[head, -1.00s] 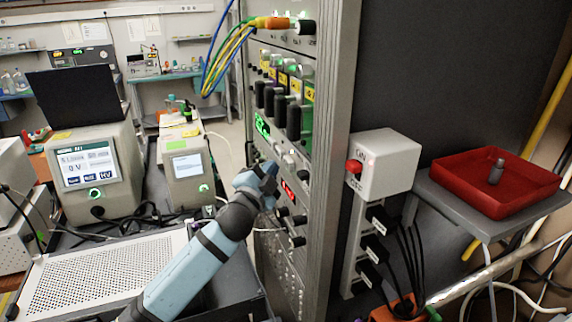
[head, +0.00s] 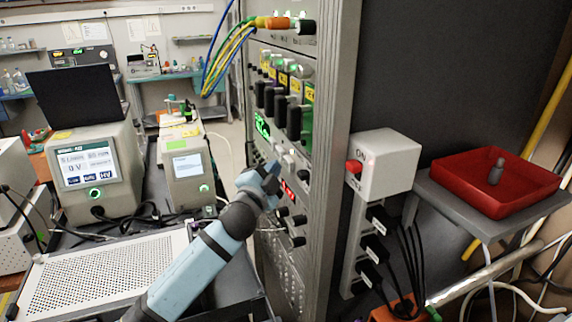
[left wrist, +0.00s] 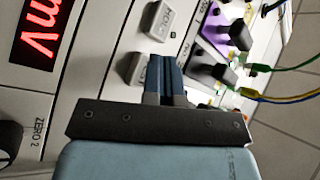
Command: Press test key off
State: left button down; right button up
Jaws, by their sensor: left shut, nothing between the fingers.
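My left gripper (head: 274,168) is at the front of the instrument rack, its fingers pointing at the panel. Its closed fingers (left wrist: 168,72) are empty. In the left wrist view a grey key (left wrist: 136,68) sits just left of the fingertips, and I cannot tell whether they touch. A second grey key (left wrist: 160,20) is above it in that view. The lettering is too small to tell for certain which is the test key or how it is set. The keys are tiny in the head view. My right gripper is not in view.
A red digital display (left wrist: 36,32) and a ZERO 2 knob (left wrist: 10,150) are on the same panel. Cables and black knobs (left wrist: 212,75) lie to the right. A white switch box (head: 388,165) and red tray (head: 485,185) stand right of the rack.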

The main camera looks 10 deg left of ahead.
pick_arm(q)
jog(key=shift+w+d, duration=0.6)
jog(key=shift+d, duration=0.2)
dwell(1.1)
dwell(0.3)
jog(key=shift+s+a, duration=0.75)
jog(key=shift+a, duration=0.3)
jog(key=shift+p, duration=0.3)
jog(key=s+a, duration=0.1)
jog(key=a, duration=0.1)
jog(key=s+a+p, duration=0.1)
jog(key=a, duration=0.1)
jog(key=shift+s, duration=0.4)
